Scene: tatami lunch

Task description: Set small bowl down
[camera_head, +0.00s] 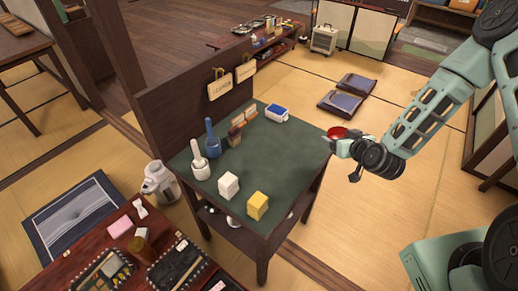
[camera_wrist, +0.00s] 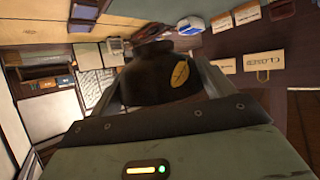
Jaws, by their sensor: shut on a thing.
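The small bowl (camera_head: 337,132) is red inside in the head view. In the wrist view it shows as a dark bowl (camera_wrist: 150,82) with a gold leaf mark. My gripper (camera_head: 345,146) is shut on the bowl, with a finger on each side of it in the wrist view. It holds the bowl at the right edge of the green-topped table (camera_head: 285,155). The bowl looks raised and roughly upright, but its height over the table is hard to tell. The gripper partly hides its lower side in the head view.
On the green top stand a white-and-blue container (camera_head: 276,113), a white cube (camera_head: 228,185), a yellow cube (camera_head: 257,205), a white mortar (camera_head: 200,169) and a blue bottle-like item (camera_head: 212,140). The top's middle and right side are clear. Dark cushions (camera_head: 355,83) lie on the tatami behind.

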